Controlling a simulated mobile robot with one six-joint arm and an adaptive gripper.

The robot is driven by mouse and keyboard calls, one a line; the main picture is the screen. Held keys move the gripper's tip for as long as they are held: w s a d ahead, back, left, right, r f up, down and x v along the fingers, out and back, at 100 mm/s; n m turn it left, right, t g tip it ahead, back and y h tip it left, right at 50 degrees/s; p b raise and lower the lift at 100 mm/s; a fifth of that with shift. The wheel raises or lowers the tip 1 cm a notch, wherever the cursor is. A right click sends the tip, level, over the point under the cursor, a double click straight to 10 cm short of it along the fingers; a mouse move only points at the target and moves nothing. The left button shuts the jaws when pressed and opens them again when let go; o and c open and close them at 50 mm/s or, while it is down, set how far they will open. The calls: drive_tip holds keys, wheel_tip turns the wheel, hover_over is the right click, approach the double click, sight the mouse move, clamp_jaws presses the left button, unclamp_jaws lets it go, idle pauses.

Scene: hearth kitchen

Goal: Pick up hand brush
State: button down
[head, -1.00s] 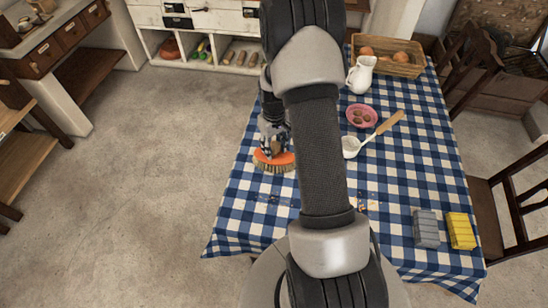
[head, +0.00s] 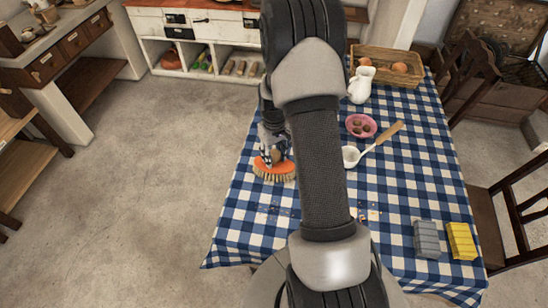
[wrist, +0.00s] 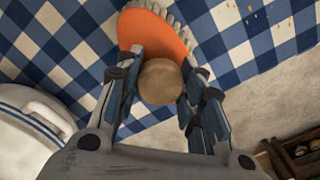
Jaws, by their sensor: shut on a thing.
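The hand brush (head: 284,172) has an orange back, pale bristles and a round tan knob. In the head view it is at the left edge of the checked table, bristles downward. My gripper (head: 272,155) is above it. In the wrist view the brush's orange back (wrist: 152,32) and knob lie between the fingers of my gripper (wrist: 160,85), which is shut on the knob. I cannot tell whether the bristles touch the cloth.
The table (head: 240,225) has a blue-and-white checked cloth with scattered crumbs. The floor at left is clear.

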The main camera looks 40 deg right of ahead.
wheel_tip(320, 180, up, 19)
drive_tip(key=p, duration=0.5)
